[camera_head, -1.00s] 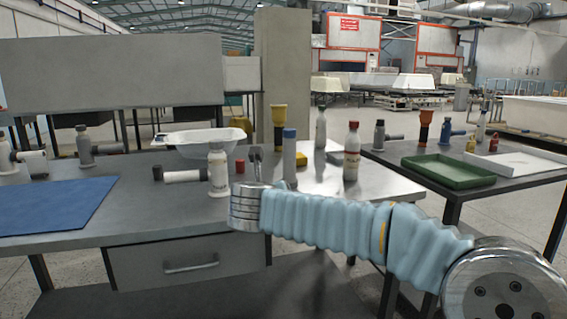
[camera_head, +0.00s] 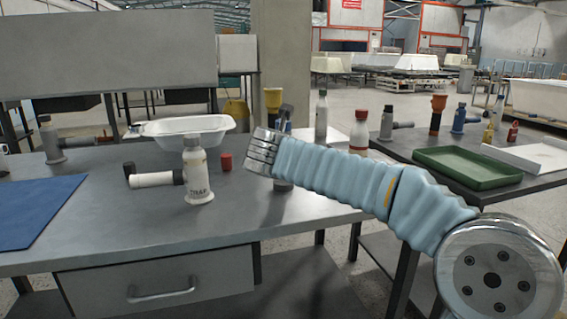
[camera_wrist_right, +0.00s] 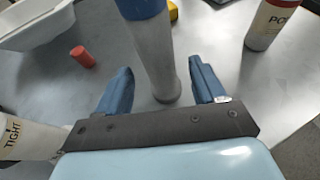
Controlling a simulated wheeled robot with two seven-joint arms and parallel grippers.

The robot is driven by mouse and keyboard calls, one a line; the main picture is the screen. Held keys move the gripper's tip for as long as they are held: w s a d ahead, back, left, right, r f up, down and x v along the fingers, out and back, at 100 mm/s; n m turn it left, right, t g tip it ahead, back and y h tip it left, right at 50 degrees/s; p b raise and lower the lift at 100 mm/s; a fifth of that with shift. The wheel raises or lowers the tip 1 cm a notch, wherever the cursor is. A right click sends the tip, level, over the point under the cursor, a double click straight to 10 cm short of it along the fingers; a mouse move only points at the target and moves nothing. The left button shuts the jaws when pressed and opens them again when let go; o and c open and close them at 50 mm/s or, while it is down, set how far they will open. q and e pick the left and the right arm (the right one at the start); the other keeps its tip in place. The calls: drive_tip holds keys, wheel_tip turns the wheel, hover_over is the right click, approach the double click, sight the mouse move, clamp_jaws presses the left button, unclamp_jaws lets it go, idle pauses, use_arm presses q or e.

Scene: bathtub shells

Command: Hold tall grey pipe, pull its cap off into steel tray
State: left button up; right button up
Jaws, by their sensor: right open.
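The tall grey pipe (camera_wrist_right: 152,55) stands upright on the metal table in the right wrist view, with a blue cap (camera_wrist_right: 141,8) at its top edge. My right gripper (camera_wrist_right: 160,72) is open, its two blue fingers on either side of the pipe, with gaps showing on both sides. In the head view, the right gripper (camera_head: 286,116) and arm hide most of the pipe; a sliver of blue cap (camera_head: 288,128) shows. My left gripper is not in view.
A red-capped bottle (camera_head: 359,132) stands right of the pipe. A green tray (camera_head: 467,168) is on the right table.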

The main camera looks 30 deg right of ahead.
drive_tip(key=x, duration=0.6)
drive_tip(key=shift+w+d+f, duration=0.1)
drive_tip(key=shift+w+f, duration=0.1)
drive_tip(key=c, duration=1.1)
drive_tip(key=shift+r+p, duration=0.65)
drive_tip(key=shift+r, duration=0.8)
drive_tip(key=w+d+r+v, duration=0.1)
drive_tip(key=r+v, duration=0.2)
drive_tip(key=v, duration=1.4)
drive_tip(key=shift+r, duration=0.15)
drive_tip(key=o, duration=0.6)
drive_tip(key=shift+w, duration=0.1)
clamp_jaws()
